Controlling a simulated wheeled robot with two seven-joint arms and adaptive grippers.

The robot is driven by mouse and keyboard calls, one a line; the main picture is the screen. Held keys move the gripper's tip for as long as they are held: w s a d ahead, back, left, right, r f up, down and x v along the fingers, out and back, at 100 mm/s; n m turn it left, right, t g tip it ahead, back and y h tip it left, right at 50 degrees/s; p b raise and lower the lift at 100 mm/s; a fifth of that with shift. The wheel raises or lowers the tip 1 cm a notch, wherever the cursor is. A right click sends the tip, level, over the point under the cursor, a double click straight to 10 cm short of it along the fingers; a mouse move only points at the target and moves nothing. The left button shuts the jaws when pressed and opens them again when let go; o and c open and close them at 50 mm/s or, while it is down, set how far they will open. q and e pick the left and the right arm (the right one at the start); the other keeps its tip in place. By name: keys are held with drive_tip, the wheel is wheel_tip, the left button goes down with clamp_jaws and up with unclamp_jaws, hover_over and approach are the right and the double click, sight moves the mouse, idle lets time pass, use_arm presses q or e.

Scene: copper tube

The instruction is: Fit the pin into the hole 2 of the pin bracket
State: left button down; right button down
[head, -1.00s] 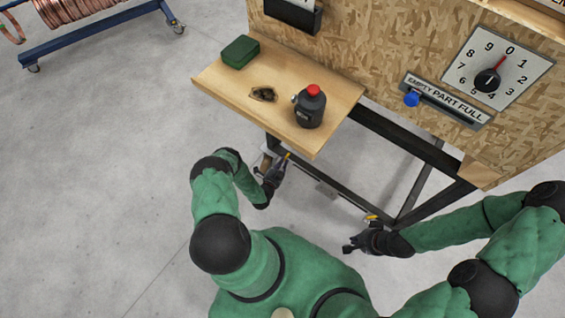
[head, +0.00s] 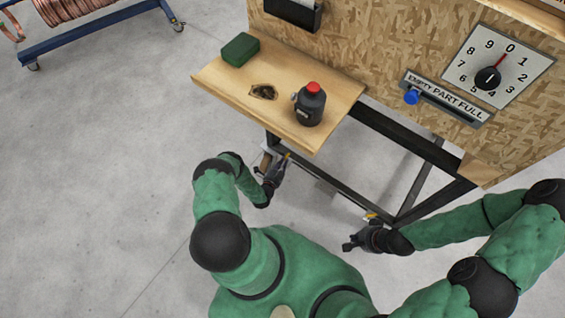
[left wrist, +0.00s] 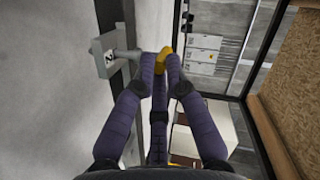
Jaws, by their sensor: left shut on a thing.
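In the left wrist view, my left gripper (left wrist: 162,62) is shut on the yellow end of the pin (left wrist: 166,52). In the head view, my left gripper (head: 275,174) is below the bench's front edge. My right gripper (head: 352,243) hangs apart at the lower middle, and its fingers are too small to read.
The wooden bench top (head: 225,80) carries a green box (head: 241,49), a dark cutout and a black bottle (head: 309,106) with a red cap. Dark frame legs (head: 415,180) stand near both arms. A dial panel (head: 498,65) is at the right.

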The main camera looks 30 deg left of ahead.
use_arm(q)
drive_tip(key=shift+f, duration=1.2)
drive_tip(key=c, duration=1.2)
unclamp_jaws()
drive_tip(key=shift+s, duration=0.1)
drive_tip(key=v, duration=1.2)
drive_tip(key=shift+f, duration=0.1)
